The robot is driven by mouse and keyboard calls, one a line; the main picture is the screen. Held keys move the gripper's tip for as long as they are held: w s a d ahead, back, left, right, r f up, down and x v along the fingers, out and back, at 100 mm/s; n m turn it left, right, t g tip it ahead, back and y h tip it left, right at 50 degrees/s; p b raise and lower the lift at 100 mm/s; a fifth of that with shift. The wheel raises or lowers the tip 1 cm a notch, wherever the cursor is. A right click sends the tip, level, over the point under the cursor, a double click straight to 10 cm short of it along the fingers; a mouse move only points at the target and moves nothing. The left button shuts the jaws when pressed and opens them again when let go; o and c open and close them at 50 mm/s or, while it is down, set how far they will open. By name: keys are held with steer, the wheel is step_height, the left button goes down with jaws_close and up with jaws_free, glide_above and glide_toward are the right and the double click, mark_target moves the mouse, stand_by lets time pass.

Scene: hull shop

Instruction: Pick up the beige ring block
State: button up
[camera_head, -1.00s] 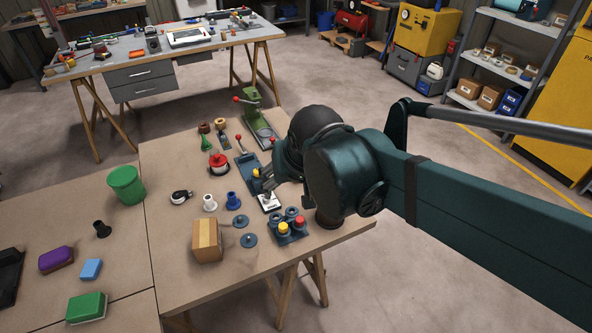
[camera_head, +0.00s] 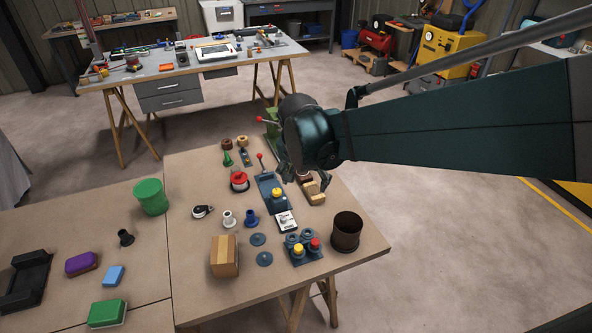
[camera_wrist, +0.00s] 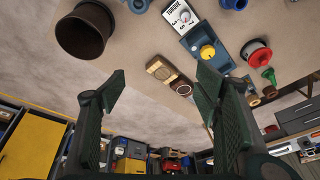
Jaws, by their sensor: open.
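A beige block (camera_head: 314,194) lies on the right part of the near wooden table, just right of the blue lever fixture. In the wrist view the beige block (camera_wrist: 159,68) shows a dark marking on its top, with a round brown piece (camera_wrist: 181,86) at its end; I cannot tell whether they are joined. My gripper (camera_head: 305,179) is over the block's far end and partly hides it. In the wrist view my gripper (camera_wrist: 161,78) is open and empty, its fingers wide apart, with the block seen between and beyond the tips.
A brown pot (camera_head: 346,232) stands near the table's right corner. The blue lever fixture (camera_head: 270,185) with a yellow knob is left of the block. A green drill-like stand (camera_head: 272,129) is behind my gripper.

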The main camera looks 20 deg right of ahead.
steer(key=w+d+f+m+g+h+p, duration=0.1)
steer(key=w+d+f+m+p, duration=0.2)
steer(key=w, duration=0.4)
steer(key=m+g+h+p, duration=0.1)
steer(key=m+g+p, duration=0.1)
steer(key=m, duration=0.4)
glide_toward(314, 190)
steer(key=shift+f, duration=0.35)
steer(key=shift+x, duration=1.3)
steer(key=shift+d, duration=0.1)
steer(key=shift+b+x, duration=0.8)
steer(key=shift+x, duration=1.8)
